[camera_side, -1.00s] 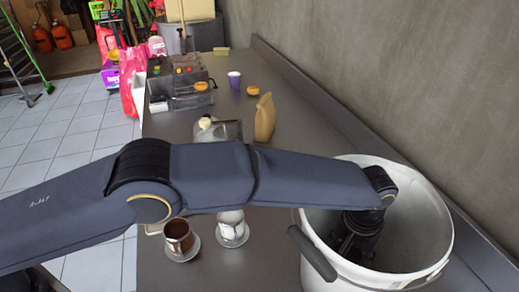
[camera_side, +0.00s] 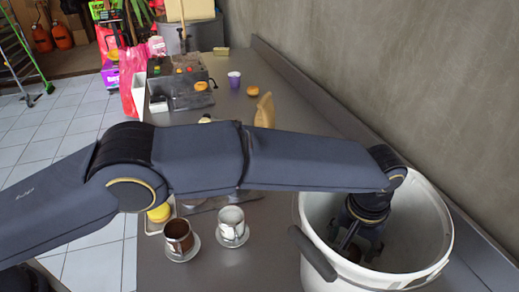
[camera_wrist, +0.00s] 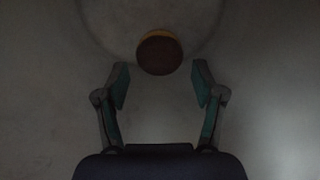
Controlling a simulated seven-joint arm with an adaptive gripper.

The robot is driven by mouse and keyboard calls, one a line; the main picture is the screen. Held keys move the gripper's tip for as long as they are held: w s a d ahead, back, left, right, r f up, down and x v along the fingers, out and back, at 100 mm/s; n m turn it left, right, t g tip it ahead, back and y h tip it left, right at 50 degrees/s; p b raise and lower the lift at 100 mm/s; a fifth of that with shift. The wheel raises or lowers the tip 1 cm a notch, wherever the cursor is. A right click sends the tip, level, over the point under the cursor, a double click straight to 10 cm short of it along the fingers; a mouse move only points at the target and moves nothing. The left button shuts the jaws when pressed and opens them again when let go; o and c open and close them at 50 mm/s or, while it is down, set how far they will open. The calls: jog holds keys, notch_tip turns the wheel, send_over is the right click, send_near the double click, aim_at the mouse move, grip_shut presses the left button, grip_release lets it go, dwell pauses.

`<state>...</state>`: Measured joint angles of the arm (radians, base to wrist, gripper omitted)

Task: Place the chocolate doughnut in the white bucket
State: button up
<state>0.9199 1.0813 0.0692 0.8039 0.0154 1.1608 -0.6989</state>
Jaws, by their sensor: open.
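The white bucket (camera_side: 433,230) stands on the counter at the right of the side view, its dark handle grip hanging at the left of the rim. My gripper (camera_side: 350,238) reaches down into its mouth. In the wrist view my gripper (camera_wrist: 160,85) has its two fingers spread wide with nothing between them. A round dark brown doughnut with a yellowish edge (camera_wrist: 159,53), which looks like the chocolate doughnut, lies on the pale bucket floor just beyond the fingertips, apart from them. In the side view the doughnut is hidden by the bucket and my arm.
Two cups on saucers, one with dark contents (camera_side: 179,236) and one whitish (camera_side: 231,226), stand left of the bucket under my arm. A brown paper bag (camera_side: 265,110), a plain doughnut (camera_side: 253,90) and a purple cup (camera_side: 234,80) stand farther back. A wall runs along the right.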

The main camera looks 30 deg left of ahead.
notch_tip(320, 180, up, 8)
jog(key=s, duration=0.1)
jog(key=shift+a, duration=0.1)
